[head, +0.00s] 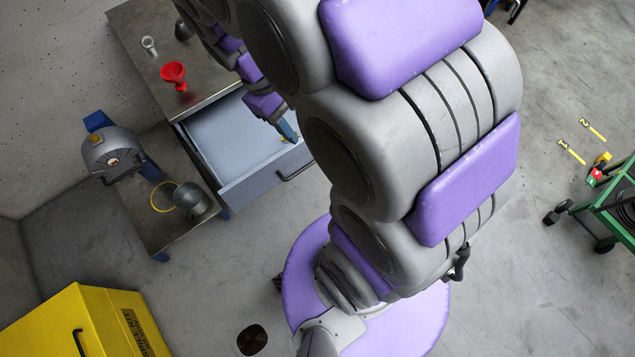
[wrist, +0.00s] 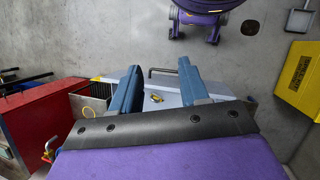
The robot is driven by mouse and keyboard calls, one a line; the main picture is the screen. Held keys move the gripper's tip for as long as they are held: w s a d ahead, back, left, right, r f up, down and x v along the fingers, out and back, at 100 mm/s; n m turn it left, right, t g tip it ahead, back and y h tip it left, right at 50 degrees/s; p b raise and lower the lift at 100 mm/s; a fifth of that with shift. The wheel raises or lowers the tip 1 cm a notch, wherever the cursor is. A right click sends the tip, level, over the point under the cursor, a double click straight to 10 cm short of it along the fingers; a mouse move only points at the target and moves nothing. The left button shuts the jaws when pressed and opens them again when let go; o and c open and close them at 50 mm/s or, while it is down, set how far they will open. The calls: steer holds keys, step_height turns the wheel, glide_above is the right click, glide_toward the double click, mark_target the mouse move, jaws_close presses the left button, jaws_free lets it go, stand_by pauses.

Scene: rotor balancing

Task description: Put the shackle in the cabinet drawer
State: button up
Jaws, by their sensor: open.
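The cabinet drawer (head: 225,135) is pulled open, with a grey-blue inside and a dark handle (head: 297,170) on its front. In the wrist view the drawer handle (wrist: 162,70) shows beyond my fingertips. A small yellow piece, which looks like the shackle (wrist: 156,98), lies in the drawer near its front and between my fingers as seen from the wrist. In the head view the shackle (head: 283,139) is mostly hidden by my gripper (head: 290,130). My gripper (wrist: 159,68) is over the drawer's front part, its two blue fingers apart with nothing held between them.
A red funnel-shaped part (head: 174,74) and a small metal piece (head: 149,45) stand on the cabinet top. A low bench (head: 170,235) left of the drawer holds a grey cylinder (head: 190,198) and yellow ring (head: 163,197). A yellow cabinet (head: 85,325) stands at lower left.

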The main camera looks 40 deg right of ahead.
steer(key=s+a+m+t+y, duration=0.1)
steer(key=s+a, duration=0.1)
steer(key=s, duration=0.4)
steer(key=s+a+m+y, duration=0.1)
steer(key=s+a+m, duration=0.1)
steer(key=s, duration=0.5)
steer(key=shift+s+a+r+t+y, duration=0.25)
steer(key=shift+s+a+t+y, duration=0.05)
steer(key=shift+a+t+y, duration=0.1)
steer(key=shift+c, duration=0.3)
